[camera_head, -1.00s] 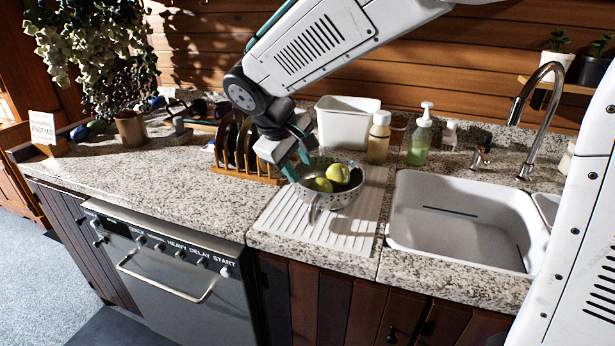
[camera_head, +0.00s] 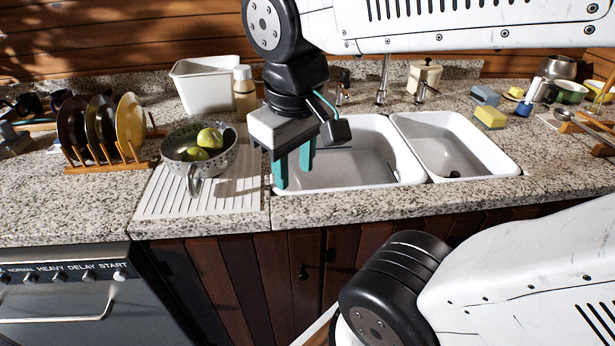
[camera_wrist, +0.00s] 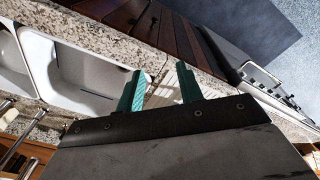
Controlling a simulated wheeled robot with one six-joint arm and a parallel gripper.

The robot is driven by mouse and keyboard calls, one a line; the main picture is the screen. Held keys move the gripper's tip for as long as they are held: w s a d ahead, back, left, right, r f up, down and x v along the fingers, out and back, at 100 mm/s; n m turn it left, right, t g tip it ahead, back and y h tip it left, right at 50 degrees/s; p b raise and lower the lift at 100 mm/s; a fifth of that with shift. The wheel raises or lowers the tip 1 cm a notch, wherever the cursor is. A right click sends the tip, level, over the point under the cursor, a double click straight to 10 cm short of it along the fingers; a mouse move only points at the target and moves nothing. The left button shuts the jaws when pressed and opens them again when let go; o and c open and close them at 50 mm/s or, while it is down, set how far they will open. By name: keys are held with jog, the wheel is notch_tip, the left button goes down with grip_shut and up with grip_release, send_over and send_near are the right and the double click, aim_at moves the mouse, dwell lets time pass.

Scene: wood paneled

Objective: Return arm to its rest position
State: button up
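My gripper (camera_head: 293,170) hangs above the front left part of the sink (camera_head: 400,176), fingers pointing down. Its two teal fingers are apart with nothing between them. In the wrist view the open fingers (camera_wrist: 160,88) show over the counter edge, with the sink to their left. My arm reaches in from the right in the head view.
A plate rack (camera_head: 100,165) with plates stands at the left. A white bin (camera_head: 205,88) and a bottle (camera_head: 244,92) stand behind the colander. Sponges (camera_head: 490,116) and dishes lie right of the sink. A dishwasher (camera_head: 60,300) is below the counter.

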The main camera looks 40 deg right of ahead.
jog(key=shift+s+f+m+y, duration=0.2)
jog(key=shift+s+f, duration=0.1)
jog(key=shift+s, duration=0.5)
jog(key=shift+s+f+m+y, duration=0.1)
jog(key=shift+s+f+m, duration=0.15)
jog(key=shift+s, duration=0.5)
